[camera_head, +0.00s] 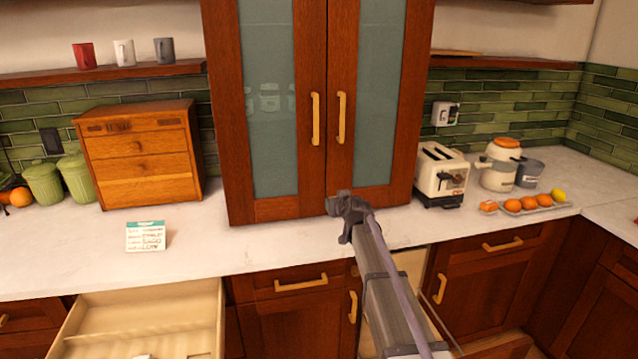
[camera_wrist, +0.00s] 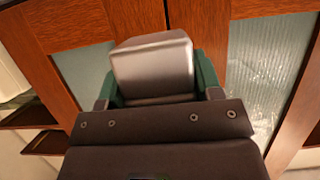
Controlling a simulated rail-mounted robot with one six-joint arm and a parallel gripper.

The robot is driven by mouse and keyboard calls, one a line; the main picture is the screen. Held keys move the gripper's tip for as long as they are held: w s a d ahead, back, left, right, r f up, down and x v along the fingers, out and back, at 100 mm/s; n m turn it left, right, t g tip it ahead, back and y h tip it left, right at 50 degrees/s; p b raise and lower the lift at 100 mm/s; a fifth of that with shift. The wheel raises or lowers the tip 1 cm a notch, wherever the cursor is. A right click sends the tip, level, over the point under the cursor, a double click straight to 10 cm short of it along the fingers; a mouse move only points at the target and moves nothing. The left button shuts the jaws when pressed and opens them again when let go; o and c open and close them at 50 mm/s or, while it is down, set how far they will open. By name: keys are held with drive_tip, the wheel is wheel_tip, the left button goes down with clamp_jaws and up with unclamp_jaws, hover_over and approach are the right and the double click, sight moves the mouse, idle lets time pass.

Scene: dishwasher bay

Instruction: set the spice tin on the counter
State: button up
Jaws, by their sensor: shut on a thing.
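The spice tin (camera_wrist: 152,68) is a pale grey, boxy thing with a shiny face, held between the green-padded fingers of my gripper (camera_wrist: 158,92) in the wrist view. My gripper is shut on it. In the head view my arm reaches up from the lower right, and my gripper (camera_head: 346,206) is in front of the bottom of the tall glass-door cabinet. The tin cannot be made out there. The pale counter (camera_head: 265,250) runs along the wall, with bare surface left of my gripper.
The tall cabinet (camera_head: 262,120) stands on the counter. A wooden drawer box (camera_head: 140,160), green canisters (camera_head: 43,185) and a card (camera_head: 146,238) are to the left. A toaster (camera_head: 440,172) and a fruit tray (camera_head: 540,208) are to the right. A drawer (camera_head: 185,325) below stands open.

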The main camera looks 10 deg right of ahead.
idle(0.6)
drive_tip(key=shift+r, duration=0.15)
wheel_tip(320, 180, down, 11)
drive_tip(key=b, duration=1)
drive_tip(key=shift+r, duration=0.5)
drive_tip(key=shift+f, duration=0.15)
drive_tip(key=o, duration=1)
